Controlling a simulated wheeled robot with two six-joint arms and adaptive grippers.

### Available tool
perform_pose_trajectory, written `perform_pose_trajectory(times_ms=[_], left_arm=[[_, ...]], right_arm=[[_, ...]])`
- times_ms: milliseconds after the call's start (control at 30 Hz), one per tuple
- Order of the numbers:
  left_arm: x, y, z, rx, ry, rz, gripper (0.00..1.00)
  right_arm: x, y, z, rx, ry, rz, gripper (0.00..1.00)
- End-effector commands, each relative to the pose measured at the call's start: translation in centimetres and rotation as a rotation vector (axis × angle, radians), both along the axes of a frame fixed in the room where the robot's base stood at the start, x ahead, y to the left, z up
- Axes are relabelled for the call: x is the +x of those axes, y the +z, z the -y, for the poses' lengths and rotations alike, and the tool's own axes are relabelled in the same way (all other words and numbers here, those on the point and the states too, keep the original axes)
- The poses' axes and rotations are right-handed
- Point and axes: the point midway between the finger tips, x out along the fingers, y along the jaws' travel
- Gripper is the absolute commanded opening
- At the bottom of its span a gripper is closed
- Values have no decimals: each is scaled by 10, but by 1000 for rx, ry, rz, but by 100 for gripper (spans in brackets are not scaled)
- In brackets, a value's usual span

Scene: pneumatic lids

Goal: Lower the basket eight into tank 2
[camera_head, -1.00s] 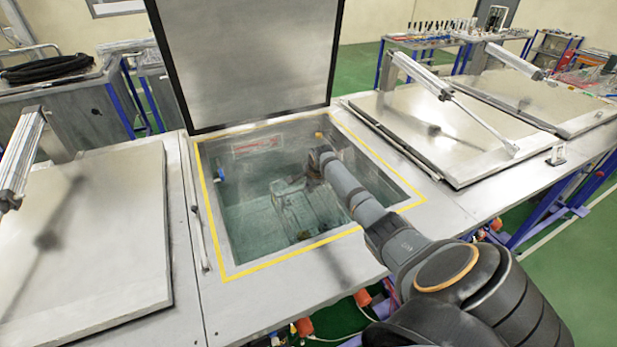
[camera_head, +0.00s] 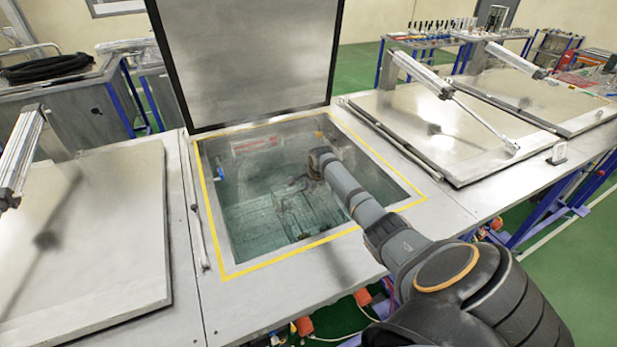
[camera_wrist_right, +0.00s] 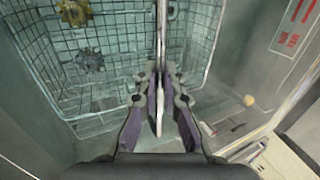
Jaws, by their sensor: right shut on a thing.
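The open tank (camera_head: 222,252) has a yellow-edged rim, and my right arm reaches down into it. The wire basket (camera_head: 305,212) shows dimly inside the tank, low in the greenish water. In the right wrist view the basket (camera_wrist_right: 40,62) fills the upper left, with a yellowish part and a grey gear-like part in it. My right gripper (camera_wrist_right: 160,85) is shut on the basket's thin upright handle (camera_wrist_right: 160,30). In the head view this gripper (camera_head: 300,185) is small and partly blurred. Whether the basket touches the tank floor I cannot tell. My left gripper is not in view.
The tank's lid (camera_head: 250,65) stands open at the back. Closed lids with pneumatic cylinders flank it at the left (camera_head: 90,235) and right (camera_head: 450,125). The tank walls stand close around my arm. A red-marked label (camera_wrist_right: 297,25) is on the wall.

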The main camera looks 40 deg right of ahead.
Motion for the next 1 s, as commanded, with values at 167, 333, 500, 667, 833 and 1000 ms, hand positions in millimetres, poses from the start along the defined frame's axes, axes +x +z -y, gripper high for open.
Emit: perform_pose_trajectory(times_ms=[167, 333, 500, 667, 833, 1000], left_arm=[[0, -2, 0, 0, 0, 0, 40], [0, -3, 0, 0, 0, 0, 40], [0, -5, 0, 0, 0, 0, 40], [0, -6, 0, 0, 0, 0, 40], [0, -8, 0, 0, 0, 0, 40], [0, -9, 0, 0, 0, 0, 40]], right_arm=[[1, -1, 0, -1, 0, 4, 0], [1, -4, 0, -1, 0, 4, 0], [1, -7, 0, -1, 0, 3, 0], [1, -10, 0, -1, 0, 2, 0], [0, -14, 0, 0, 0, -1, 0], [-1, -19, -1, 2, 0, -5, 0]])
